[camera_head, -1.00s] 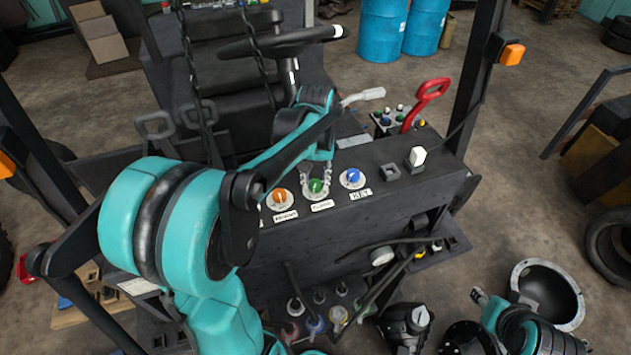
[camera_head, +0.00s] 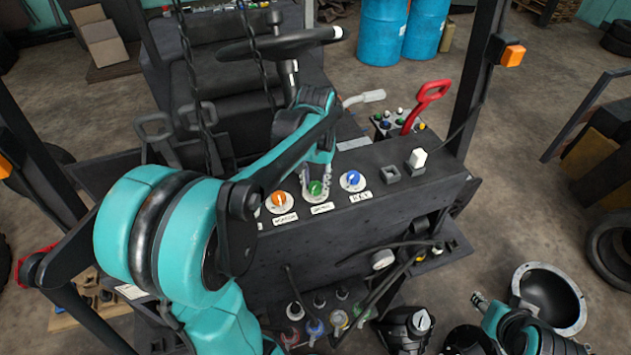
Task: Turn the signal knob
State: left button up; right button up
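Three round knobs sit in a row on the black console's top: an orange knob (camera_head: 279,199), a green knob (camera_head: 315,188) and a blue knob (camera_head: 353,178). Each has a white label in front; the lettering is too small to read surely. My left gripper (camera_head: 318,180) points down at the green knob, its slim fingers around it at the knob's height. One finger is partly hidden by the wrist, and I cannot tell whether the fingers press on the knob. My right gripper (camera_head: 478,298) is low at the right, away from the console, its fingers too small to judge.
A red lever (camera_head: 428,97) and a steering wheel (camera_head: 280,43) stand behind. Cables (camera_head: 385,248) hang in front. A dark post (camera_head: 478,90) rises at the right.

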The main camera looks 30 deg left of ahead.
aim_at(315, 185)
pick_arm(q)
jog(key=o, duration=0.3)
notch_tip(315, 185, up, 12)
dwell(0.5)
dwell(0.3)
jog(key=s+d+f+m+t, duration=0.3)
jog(key=s+d+f+t, duration=0.4)
jog(key=s+d+f, duration=0.35)
notch_tip(315, 185, down, 30)
jog(key=b, duration=3)
jog(key=shift+s+d+r, duration=0.25)
jog(key=shift+s, duration=0.2)
